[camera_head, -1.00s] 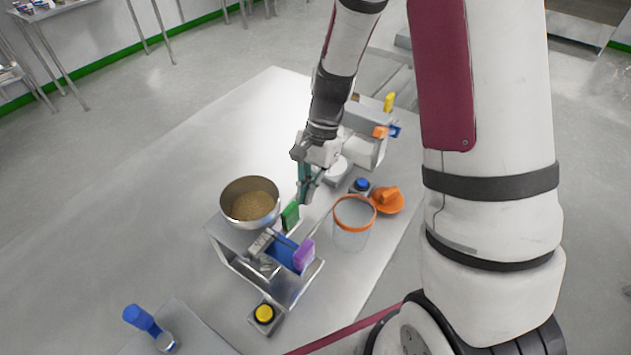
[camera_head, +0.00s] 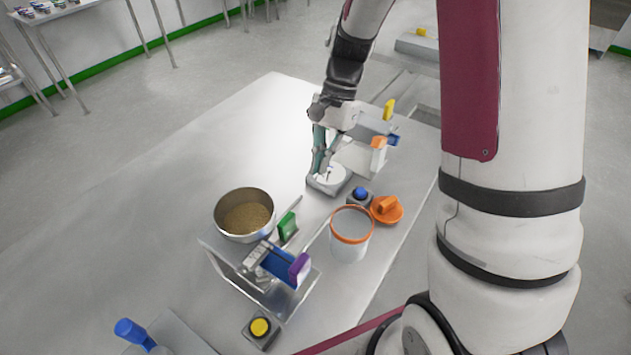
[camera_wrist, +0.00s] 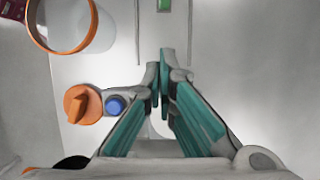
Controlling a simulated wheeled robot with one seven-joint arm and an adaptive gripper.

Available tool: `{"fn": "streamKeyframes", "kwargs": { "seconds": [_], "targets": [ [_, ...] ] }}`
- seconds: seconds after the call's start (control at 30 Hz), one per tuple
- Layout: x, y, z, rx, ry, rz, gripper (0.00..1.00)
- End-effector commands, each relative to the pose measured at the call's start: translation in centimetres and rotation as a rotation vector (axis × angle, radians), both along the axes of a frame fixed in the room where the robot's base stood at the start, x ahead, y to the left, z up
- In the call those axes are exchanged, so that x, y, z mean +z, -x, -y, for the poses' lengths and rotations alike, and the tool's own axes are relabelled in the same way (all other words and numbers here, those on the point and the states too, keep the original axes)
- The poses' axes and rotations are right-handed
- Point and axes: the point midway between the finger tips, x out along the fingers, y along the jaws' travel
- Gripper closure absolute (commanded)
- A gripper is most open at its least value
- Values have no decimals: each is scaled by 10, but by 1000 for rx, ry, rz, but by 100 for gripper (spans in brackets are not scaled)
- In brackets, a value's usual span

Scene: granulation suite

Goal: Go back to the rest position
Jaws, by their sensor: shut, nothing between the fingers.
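My gripper (camera_head: 317,172) has teal fingers and points down over the table, just above or beside a round white plate (camera_head: 333,178) on a grey base. In the wrist view, my gripper's fingertips (camera_wrist: 162,78) are together with nothing between them. My arm reaches in from the upper right of the head view. The plate is partly hidden behind the fingers, and I cannot tell the exact gap between them.
The table's upper left is clear.

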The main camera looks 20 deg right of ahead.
Motion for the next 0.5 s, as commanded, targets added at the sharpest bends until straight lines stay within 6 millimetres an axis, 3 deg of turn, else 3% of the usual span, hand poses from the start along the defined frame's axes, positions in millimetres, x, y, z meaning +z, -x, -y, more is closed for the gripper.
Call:
{"fn": "streamKeyframes", "kwargs": {
  "seconds": [0.13, 0.5],
  "targets": [
    [18, -5, 6, -1, 1, 3, 100],
    [35, -2, 7, 20, 4, 20, 100]
  ]
}}
